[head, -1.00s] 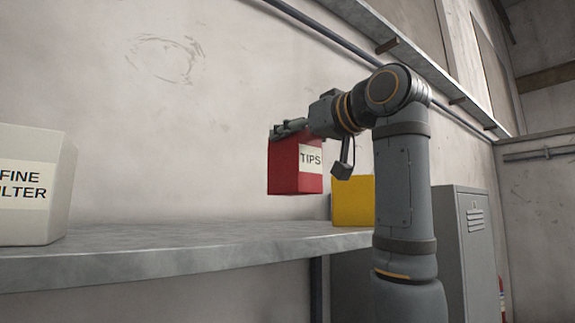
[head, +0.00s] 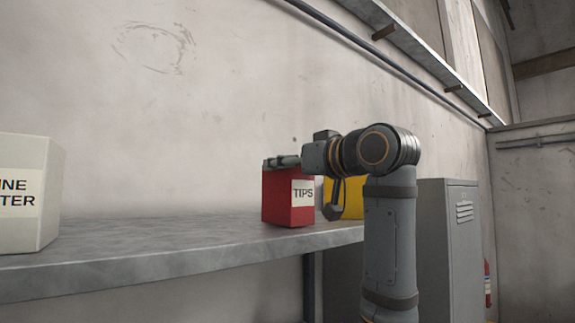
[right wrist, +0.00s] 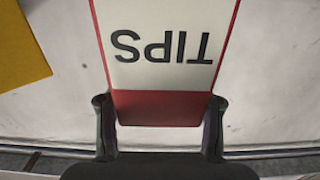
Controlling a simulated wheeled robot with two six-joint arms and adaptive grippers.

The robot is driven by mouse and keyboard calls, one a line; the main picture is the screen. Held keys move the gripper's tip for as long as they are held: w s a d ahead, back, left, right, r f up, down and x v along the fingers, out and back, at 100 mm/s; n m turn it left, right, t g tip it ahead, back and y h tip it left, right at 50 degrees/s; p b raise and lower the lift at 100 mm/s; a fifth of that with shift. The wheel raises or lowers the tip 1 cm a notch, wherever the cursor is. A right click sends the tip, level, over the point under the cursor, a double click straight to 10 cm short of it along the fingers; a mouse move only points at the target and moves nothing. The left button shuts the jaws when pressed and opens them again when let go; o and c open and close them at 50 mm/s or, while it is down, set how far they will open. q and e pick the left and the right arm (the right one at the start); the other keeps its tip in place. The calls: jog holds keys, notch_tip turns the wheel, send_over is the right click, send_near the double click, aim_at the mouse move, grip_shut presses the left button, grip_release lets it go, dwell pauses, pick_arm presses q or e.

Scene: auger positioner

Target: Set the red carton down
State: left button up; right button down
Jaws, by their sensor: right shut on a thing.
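The red carton (head: 277,207) with a white TIPS label is upright at the grey shelf (head: 150,244), with its bottom at or very close to the shelf top. I cannot tell for certain whether it touches. My right gripper (head: 283,162) is shut on the carton's upper part, reaching in from the right. In the right wrist view the carton (right wrist: 160,106) sits between the two fingers (right wrist: 160,125), its label upside down. My left gripper is not in view.
A yellow box (head: 352,197) stands just right of the carton, partly hidden by my right arm; it also shows in the right wrist view (right wrist: 20,50). A white filter box (head: 25,215) stands at the far left. The shelf between is clear. A grey locker (head: 450,240) is at the right.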

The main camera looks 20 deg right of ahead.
jog(key=shift+f, duration=0.25)
jog(key=c, duration=0.7)
grip_release()
jog(key=shift+a+r, duration=0.1)
jog(key=shift+c, duration=0.2)
jog(key=o, duration=0.3)
jog(key=shift+w, duration=0.1)
jog(key=shift+r, duration=0.3)
jog(key=b+v, duration=0.5)
jog(key=v, duration=0.7)
jog(key=shift+b, duration=0.4)
